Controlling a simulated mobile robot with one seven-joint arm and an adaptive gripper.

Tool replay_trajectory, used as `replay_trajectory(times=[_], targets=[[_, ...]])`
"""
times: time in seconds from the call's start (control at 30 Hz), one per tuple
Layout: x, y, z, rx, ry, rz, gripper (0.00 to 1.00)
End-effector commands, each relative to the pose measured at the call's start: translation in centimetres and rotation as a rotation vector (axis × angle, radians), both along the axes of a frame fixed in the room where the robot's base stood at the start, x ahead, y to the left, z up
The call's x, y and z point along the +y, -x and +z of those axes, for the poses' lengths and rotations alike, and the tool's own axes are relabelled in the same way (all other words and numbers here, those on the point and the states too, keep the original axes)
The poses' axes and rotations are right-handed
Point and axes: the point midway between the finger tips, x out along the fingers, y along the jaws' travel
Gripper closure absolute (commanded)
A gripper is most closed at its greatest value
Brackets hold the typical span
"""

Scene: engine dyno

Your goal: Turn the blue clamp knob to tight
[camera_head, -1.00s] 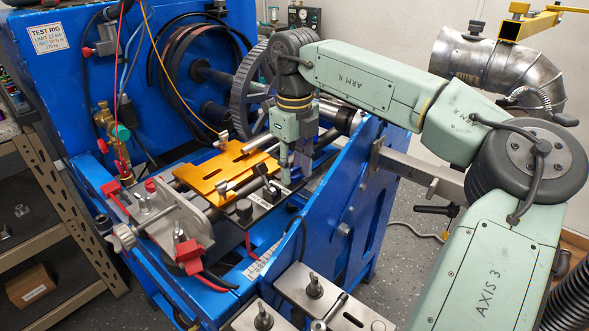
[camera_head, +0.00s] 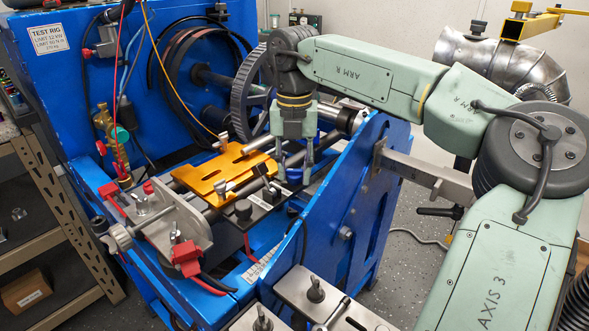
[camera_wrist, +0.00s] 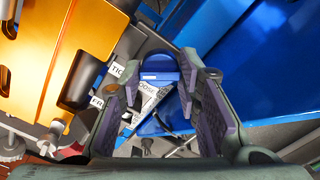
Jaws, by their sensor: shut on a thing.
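My gripper (camera_head: 295,174) points down beside the orange bracket on the rig, one finger on each side of a blue part. In the wrist view my gripper (camera_wrist: 159,60) has its fingertips against both sides of the blue clamp knob (camera_wrist: 162,70), shut on it. The knob has a rounded blue rim and a short white mark on it. I cannot tell which label the white mark lines up with.
The orange bracket (camera_head: 222,172) lies close to the left of my gripper. The blue rig side wall (camera_head: 350,200) rises close on the right. Steel plates with studs (camera_head: 316,290) stand in front. A large toothed wheel (camera_head: 250,100) is behind.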

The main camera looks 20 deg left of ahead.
Motion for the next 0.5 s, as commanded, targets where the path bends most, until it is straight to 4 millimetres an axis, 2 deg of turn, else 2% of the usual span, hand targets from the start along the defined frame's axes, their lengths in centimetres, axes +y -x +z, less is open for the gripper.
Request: replay_trajectory(times=[0.2, 0.5], targets=[[0.0, 0.02, 0.0, 0.0, 0.001, -0.086, 0.97], [0.01, 0.02, 0.02, 0.0, 0.001, -0.126, 0.97]])
